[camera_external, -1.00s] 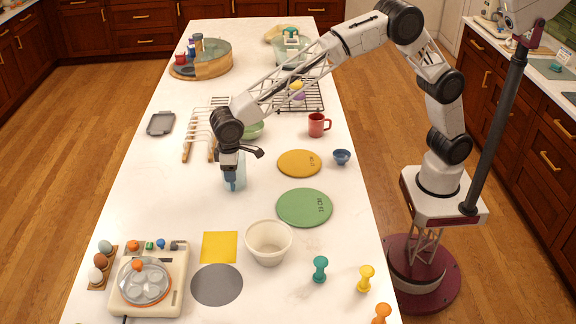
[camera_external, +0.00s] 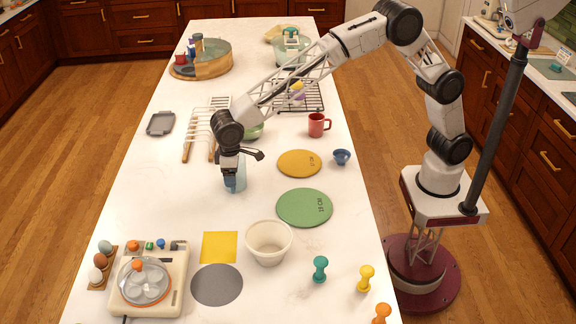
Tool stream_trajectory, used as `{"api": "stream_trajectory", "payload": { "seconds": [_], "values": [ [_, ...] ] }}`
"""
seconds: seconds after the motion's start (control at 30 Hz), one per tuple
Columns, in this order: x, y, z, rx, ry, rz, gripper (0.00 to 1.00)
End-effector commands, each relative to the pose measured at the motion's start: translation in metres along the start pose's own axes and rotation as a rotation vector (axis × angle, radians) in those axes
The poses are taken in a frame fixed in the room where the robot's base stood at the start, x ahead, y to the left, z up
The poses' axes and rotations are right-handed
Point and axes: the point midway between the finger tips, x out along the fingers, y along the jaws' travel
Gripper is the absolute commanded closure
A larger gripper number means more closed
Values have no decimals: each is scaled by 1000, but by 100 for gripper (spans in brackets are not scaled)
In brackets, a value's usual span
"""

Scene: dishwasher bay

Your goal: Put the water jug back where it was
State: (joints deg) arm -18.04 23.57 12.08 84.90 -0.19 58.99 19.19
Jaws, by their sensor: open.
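The water jug (camera_external: 240,181) looks like a translucent pale blue vessel. It stands upright on the white counter, left of the green round mat. My gripper (camera_external: 230,180) points straight down right at the jug and hides part of it. The gripper is open. The view does not show whether its fingers are around the jug or in front of it, or whether they touch it.
A yellow mat (camera_external: 299,163), green mat (camera_external: 304,208) and red mug (camera_external: 317,125) lie to the right. A white tub (camera_external: 268,243) stands nearer the camera.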

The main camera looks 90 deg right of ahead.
Motion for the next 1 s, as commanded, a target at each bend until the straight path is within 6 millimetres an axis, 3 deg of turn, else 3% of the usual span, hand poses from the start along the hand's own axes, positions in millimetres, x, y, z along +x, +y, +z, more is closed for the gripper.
{"api": "stream_trajectory", "payload": {
  "seconds": [0.37, 1.0],
  "values": [
    [-18, 0, 0, 0, 1, 0, 22],
    [-109, 0, 0, 0, 1, 0, 22]
  ]
}}
